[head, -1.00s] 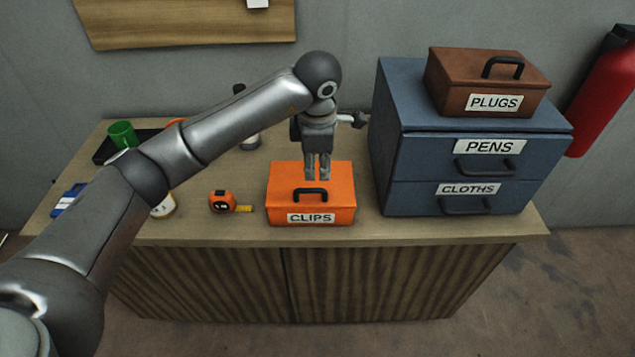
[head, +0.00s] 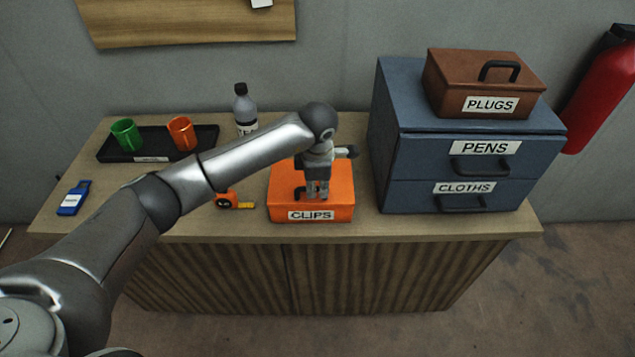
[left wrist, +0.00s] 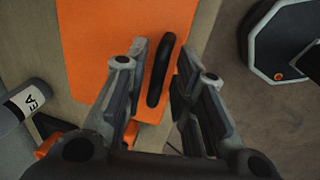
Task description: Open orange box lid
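The orange box (head: 335,206) labelled CLIPS stands on the cabinet top, its lid (head: 342,180) shut. Its dark handle (head: 299,192) is partly hidden by my left gripper (head: 318,192), which points down over the lid. In the left wrist view, the orange lid (left wrist: 95,40) fills the upper middle. The handle (left wrist: 160,70) lies between the two spread fingers of my left gripper (left wrist: 162,60), with gaps visible on both sides. The gripper is open and holds nothing. My right gripper is not in view.
A blue drawer unit (head: 405,95) stands close on the right, with a brown PLUGS box (head: 450,88) on top. A tape measure (head: 224,201) sits left of the orange box. Behind are a bottle (head: 244,108) and a black tray (head: 152,142) with green (head: 125,134) and orange (head: 181,132) cups.

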